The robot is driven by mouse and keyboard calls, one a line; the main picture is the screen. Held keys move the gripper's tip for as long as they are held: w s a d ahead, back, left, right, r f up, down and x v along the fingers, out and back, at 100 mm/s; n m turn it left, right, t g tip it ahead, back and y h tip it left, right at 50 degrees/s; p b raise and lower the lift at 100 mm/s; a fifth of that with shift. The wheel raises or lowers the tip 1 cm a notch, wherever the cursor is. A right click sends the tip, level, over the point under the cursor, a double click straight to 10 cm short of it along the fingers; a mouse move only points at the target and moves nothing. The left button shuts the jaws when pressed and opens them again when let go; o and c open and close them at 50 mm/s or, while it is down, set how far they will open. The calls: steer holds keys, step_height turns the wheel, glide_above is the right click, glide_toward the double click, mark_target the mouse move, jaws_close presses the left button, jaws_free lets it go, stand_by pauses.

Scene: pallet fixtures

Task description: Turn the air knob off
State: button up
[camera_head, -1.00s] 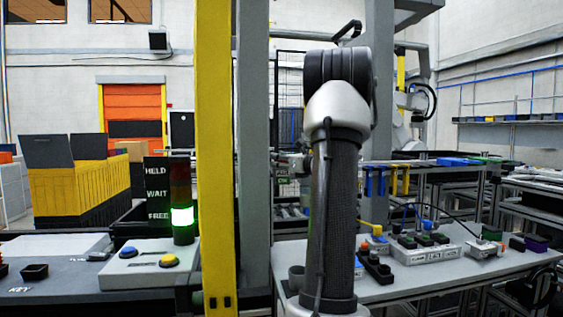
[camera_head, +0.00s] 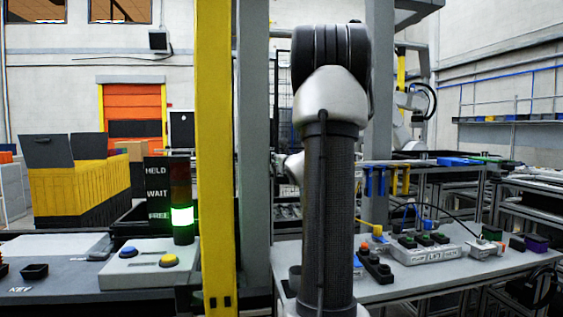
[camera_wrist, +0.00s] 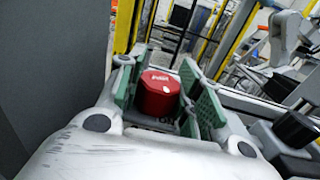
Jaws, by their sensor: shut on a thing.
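A red knob (camera_wrist: 158,93) with small white lettering on its top shows in the wrist view; the lettering is too small to read for sure. My gripper (camera_wrist: 165,82) is shut on it, with a green-padded finger on each side. The knob's lower part and its mount are hidden by my gripper. In the head view my arm stands upright in front of the bench, and it hides my gripper and the knob.
A grey post (camera_head: 254,120) and a yellow post (camera_head: 214,150) stand left of my arm. A bench (camera_head: 400,285) at right carries several small boxes and cables. A lit green stack light (camera_head: 182,216) stands by a box with blue and yellow buttons (camera_head: 143,262).

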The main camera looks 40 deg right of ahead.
steer(key=shift+m+g+h, duration=0.3)
steer(key=shift+h, duration=0.1)
steer(key=o, duration=1.1)
steer(key=shift+c, duration=0.2)
steer(key=shift+s, duration=0.1)
steer(key=v, duration=1.1)
steer(key=shift+s+a, duration=0.2)
steer(key=shift+s, duration=0.15)
